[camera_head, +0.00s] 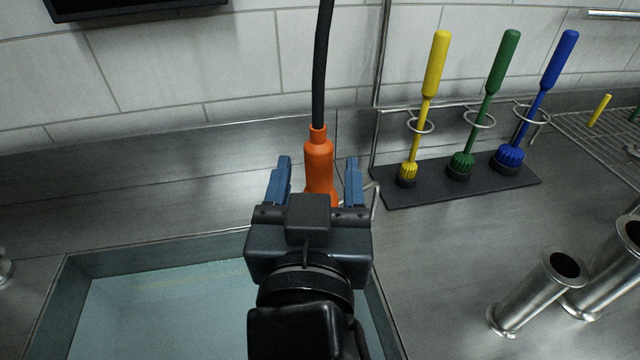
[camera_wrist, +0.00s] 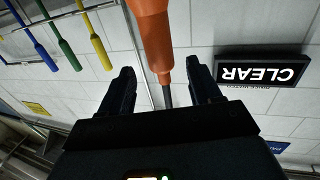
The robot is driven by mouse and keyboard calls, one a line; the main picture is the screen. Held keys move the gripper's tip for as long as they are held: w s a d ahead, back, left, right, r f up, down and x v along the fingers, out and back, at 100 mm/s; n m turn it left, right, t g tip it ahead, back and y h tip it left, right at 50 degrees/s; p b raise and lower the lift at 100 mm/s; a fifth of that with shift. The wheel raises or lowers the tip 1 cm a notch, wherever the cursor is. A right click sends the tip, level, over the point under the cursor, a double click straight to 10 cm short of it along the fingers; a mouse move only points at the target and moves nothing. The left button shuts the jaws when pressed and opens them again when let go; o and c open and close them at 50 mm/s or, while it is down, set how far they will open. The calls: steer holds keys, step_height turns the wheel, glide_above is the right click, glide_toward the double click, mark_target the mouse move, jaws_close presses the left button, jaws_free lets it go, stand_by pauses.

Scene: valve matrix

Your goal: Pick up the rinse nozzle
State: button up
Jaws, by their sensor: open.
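The rinse nozzle (camera_head: 318,165) is an orange body on a black hose (camera_head: 321,70) that runs up out of the top of the head view. My gripper (camera_head: 315,168) is open, with one blue finger on each side of the nozzle. In the wrist view the orange nozzle (camera_wrist: 155,40) appears beyond and between the two dark fingertips of my gripper (camera_wrist: 160,75). I see gaps between the nozzle and the fingers. The nozzle's lower end is hidden behind the gripper body in the head view.
A sink basin with water (camera_head: 165,300) lies below left. Yellow (camera_head: 436,65), green (camera_head: 503,65) and blue (camera_head: 559,60) brushes stand in wire rings on a dark mat (camera_head: 400,198) at right. Steel pipe pieces (camera_head: 540,290) stand at lower right. A CLEAR sign (camera_wrist: 262,72) shows in the wrist view.

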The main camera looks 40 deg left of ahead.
mark_target(318, 161)
steer(key=shift+p+x, duration=0.65)
steer(key=shift+x, duration=1.75)
steer(key=shift+c, duration=0.3)
jaws_close()
